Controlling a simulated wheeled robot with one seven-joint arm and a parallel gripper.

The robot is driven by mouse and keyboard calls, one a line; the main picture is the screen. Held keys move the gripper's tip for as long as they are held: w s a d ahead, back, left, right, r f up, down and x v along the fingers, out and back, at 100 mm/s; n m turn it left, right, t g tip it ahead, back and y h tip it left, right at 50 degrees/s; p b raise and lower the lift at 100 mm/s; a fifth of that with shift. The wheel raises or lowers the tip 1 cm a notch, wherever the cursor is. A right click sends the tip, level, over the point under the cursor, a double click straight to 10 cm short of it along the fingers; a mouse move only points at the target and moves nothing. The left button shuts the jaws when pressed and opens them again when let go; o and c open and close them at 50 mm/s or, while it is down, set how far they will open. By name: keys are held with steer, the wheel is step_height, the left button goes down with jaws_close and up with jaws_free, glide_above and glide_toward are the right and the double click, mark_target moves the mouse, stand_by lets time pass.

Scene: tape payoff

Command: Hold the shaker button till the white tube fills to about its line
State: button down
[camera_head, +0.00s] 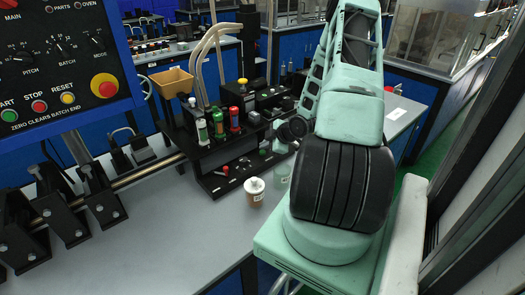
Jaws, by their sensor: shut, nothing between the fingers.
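A black rack (180,135) on the grey bench holds three upright tubes: a white-topped one (201,130) at left, a green one (218,124) and a red one (234,119). The white tube's fill level and line are too small to make out. Small buttons and knobs sit on a low black panel (232,176) in front of the rack; I cannot tell which is the shaker button. My gripper (277,142) is small and partly hidden by my arm, at the right end of the black equipment. It looks shut and empty; I cannot tell whether it touches anything.
An orange bin (172,82) sits behind the rack. A blue control panel (65,60) fills the upper left. Bare bench (160,240) lies in front.

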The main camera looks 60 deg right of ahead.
mark_target(265, 155)
steer(key=shift+r, duration=0.3)
step_height(265, 155, up, 5)
steer(key=p, duration=0.4)
stand_by(0.7)
